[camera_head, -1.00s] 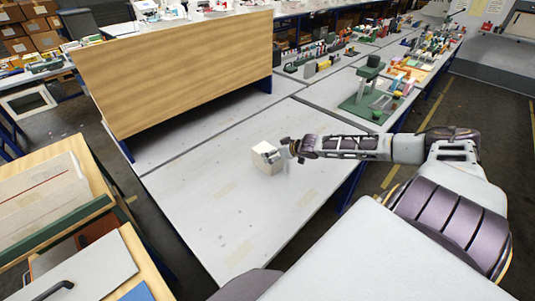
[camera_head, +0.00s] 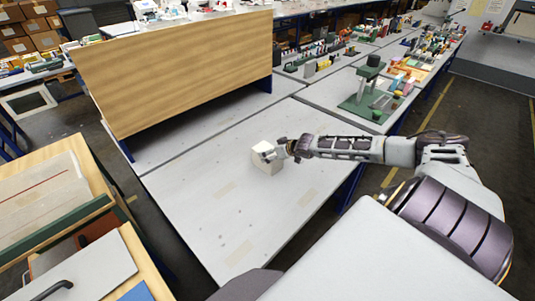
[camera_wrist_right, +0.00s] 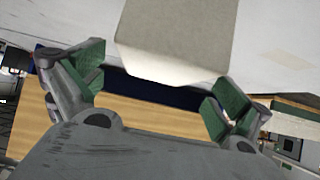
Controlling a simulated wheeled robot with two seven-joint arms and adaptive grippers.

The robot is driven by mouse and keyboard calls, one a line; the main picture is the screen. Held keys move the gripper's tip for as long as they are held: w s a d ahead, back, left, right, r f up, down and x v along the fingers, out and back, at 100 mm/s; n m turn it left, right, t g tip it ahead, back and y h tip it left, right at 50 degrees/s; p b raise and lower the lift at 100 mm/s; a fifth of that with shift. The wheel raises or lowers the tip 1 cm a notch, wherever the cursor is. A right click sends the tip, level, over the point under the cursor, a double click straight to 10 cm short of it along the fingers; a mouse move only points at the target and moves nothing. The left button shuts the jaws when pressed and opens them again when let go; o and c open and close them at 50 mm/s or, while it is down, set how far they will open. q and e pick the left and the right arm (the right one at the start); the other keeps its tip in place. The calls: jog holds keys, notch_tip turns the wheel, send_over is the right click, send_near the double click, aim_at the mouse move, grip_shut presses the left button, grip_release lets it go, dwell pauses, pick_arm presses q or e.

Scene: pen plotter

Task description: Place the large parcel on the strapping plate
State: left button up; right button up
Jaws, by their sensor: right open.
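A pale, boxy white block (camera_head: 264,165) stands on the light grey table top (camera_head: 215,215); it is the only parcel-like thing I can make out there. My right gripper (camera_head: 274,152) is at the block's upper right side in the head view. In the right wrist view, the block (camera_wrist_right: 178,40) lies ahead, between the two green-padded fingers of my open right gripper (camera_wrist_right: 160,75). The fingers stand apart with a gap to the block. I cannot make out a strapping plate. My left gripper is out of view.
A tall wooden panel (camera_head: 175,72) stands along the table's far left side. A green machine (camera_head: 370,90) stands on the table beyond. A wooden bench (camera_head: 45,200) is at the left. The grey table around the block is mostly clear.

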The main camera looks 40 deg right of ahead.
jog(key=shift+x, duration=1.55)
jog(key=shift+c, duration=0.3)
jog(key=shift+r, duration=0.1)
jog(key=c, duration=1.4)
jog(key=shift+r, duration=0.15)
jog(key=shift+c, duration=0.2)
jog(key=shift+r, duration=4.85)
